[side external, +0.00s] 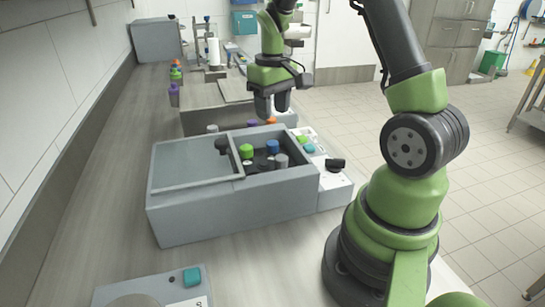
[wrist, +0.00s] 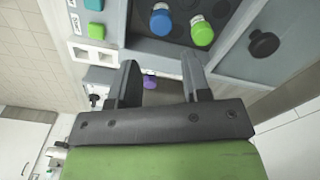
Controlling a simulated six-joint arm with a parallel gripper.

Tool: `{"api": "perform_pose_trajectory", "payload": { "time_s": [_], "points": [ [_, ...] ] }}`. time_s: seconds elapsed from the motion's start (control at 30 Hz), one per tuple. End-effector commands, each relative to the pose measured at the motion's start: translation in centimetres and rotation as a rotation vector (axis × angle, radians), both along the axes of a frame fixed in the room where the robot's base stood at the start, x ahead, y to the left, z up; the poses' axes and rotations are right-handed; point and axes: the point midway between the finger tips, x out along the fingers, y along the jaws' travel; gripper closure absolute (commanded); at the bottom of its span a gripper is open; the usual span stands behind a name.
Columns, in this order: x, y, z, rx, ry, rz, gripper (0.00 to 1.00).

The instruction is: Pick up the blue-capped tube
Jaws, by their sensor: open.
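The blue-capped tube (side external: 272,147) stands upright in the open compartment of the grey box, with only its upper part showing. In the wrist view its blue cap (wrist: 160,21) is near the top edge, beyond my fingertips. A green-capped tube (side external: 246,152) stands close to its left in the side view; in the wrist view the green cap (wrist: 202,33) is to its right. My gripper (side external: 273,112) is open and empty, above and behind the blue cap. The two spread fingers also show in the wrist view (wrist: 158,64), apart from both caps.
The box's lid (side external: 190,162) lies left of the opening. A control panel (side external: 327,176) with coloured buttons is along the right.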

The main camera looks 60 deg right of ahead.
Motion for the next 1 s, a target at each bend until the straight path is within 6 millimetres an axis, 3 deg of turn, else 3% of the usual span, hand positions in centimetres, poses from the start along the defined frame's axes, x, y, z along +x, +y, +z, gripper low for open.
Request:
{"api": "perform_pose_trajectory", "payload": {
  "time_s": [0.2,0.47,0.7,1.0],
  "points": [
    [-0.1,-0.1,-3.3,0.005,0.012,0.001,0.56],
    [-0.1,0.0,-5.6,0.003,0.008,0.001,0.56],
    [-0.3,0.4,-9.2,0.004,0.009,0.0,0.56],
    [-0.3,0.3,-10.1,0.002,0.006,0.0,0.56]
  ]
}}
